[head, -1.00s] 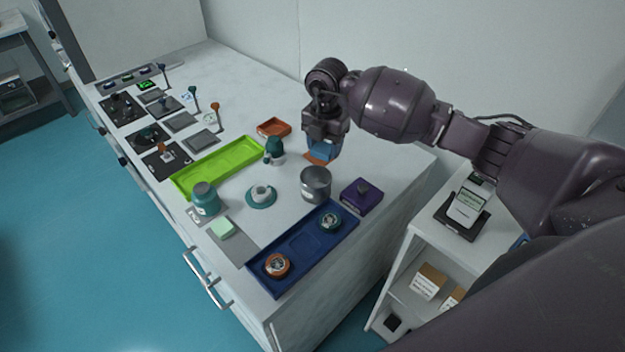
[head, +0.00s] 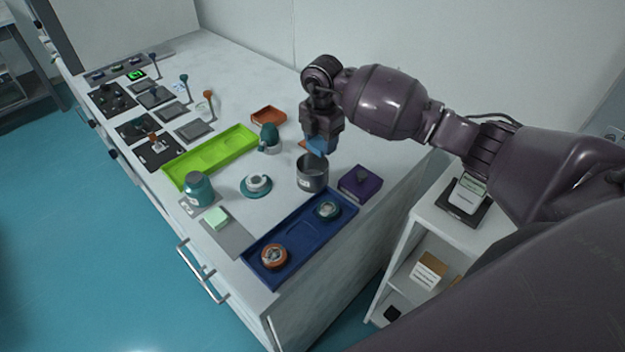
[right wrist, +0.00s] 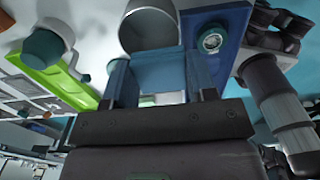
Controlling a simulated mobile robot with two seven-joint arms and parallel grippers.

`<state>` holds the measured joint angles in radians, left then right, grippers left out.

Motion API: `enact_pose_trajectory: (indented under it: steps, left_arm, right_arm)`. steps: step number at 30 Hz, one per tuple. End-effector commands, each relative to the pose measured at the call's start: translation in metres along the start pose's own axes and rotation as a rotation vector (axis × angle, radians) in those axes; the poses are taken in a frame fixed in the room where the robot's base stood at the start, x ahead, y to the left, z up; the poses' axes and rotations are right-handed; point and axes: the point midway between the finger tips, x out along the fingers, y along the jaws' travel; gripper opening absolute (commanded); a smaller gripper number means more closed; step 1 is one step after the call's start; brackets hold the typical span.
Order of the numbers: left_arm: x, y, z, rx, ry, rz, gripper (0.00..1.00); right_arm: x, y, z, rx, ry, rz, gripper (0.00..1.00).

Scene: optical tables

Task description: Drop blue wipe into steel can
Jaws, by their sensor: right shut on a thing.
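The steel can (head: 312,178) stands open-topped on the table, behind the blue tray and left of the purple box. My right gripper (head: 320,150) is shut on the blue wipe (head: 318,145) and holds it just above and behind the can's rim. In the right wrist view the wipe (right wrist: 158,72) sits between the fingers, and the can (right wrist: 148,28) shows right beyond it. The wipe appears outside the can, though its lower edge is close to the rim. My left gripper is not in view.
A blue tray (head: 296,238) with two round tins lies in front of the can. A purple box (head: 360,184) is to its right.

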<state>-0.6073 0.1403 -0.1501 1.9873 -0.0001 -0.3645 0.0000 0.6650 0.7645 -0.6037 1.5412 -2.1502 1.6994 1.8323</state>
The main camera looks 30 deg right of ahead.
Motion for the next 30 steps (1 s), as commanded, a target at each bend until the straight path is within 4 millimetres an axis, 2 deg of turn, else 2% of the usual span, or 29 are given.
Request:
enact_pose_trajectory:
  steps: [3,11,12,18,26,30]
  left_arm:
    - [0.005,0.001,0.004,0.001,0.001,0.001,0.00]
    - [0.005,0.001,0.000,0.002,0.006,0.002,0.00]
    - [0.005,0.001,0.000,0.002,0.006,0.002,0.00]
    - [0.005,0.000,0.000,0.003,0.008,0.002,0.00]
    - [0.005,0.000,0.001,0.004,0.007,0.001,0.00]
    - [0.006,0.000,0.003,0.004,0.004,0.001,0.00]
  right_arm:
    - [0.009,0.000,0.000,0.000,0.000,-0.001,0.33]
    - [0.009,0.000,0.000,-0.001,-0.001,0.000,0.33]
    - [0.009,0.000,0.000,-0.001,-0.001,0.000,0.53]
    - [0.009,0.000,0.000,-0.001,-0.001,-0.001,0.81]
    - [0.008,0.000,0.000,-0.001,-0.001,-0.001,0.81]
    - [0.000,0.000,0.000,-0.002,-0.001,0.001,0.81]
